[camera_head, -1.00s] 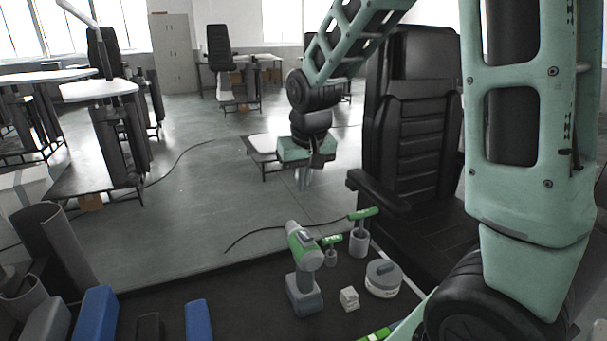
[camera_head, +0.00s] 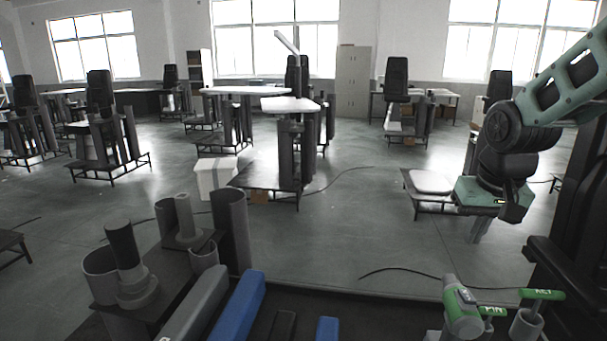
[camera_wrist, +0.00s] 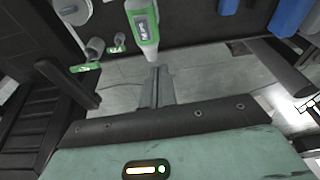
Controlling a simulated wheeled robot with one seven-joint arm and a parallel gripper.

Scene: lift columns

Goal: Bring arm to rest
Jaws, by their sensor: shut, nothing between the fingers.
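My arm's forearm and wrist come in from the right in the head view. My green gripper (camera_head: 477,238) hangs at the end, fingers down, in the air beyond the dark work surface's far edge. In the wrist view my gripper's fingers (camera_wrist: 157,80) are together with nothing between them. A grey-green drill-like tool (camera_head: 461,308) stands on the surface, nearer than the gripper, cut off by the lower picture edge. It also shows in the wrist view (camera_wrist: 143,25), at the top, apart from the fingertips.
Green-handled tools (camera_head: 541,294) stand in grey holders beside the drill. A black chair (camera_head: 562,262) is at the right. Grey cylinders (camera_head: 232,230) and blue blocks (camera_head: 240,303) are at lower left. Open floor with a black cable lies beyond, then several lift-column tables.

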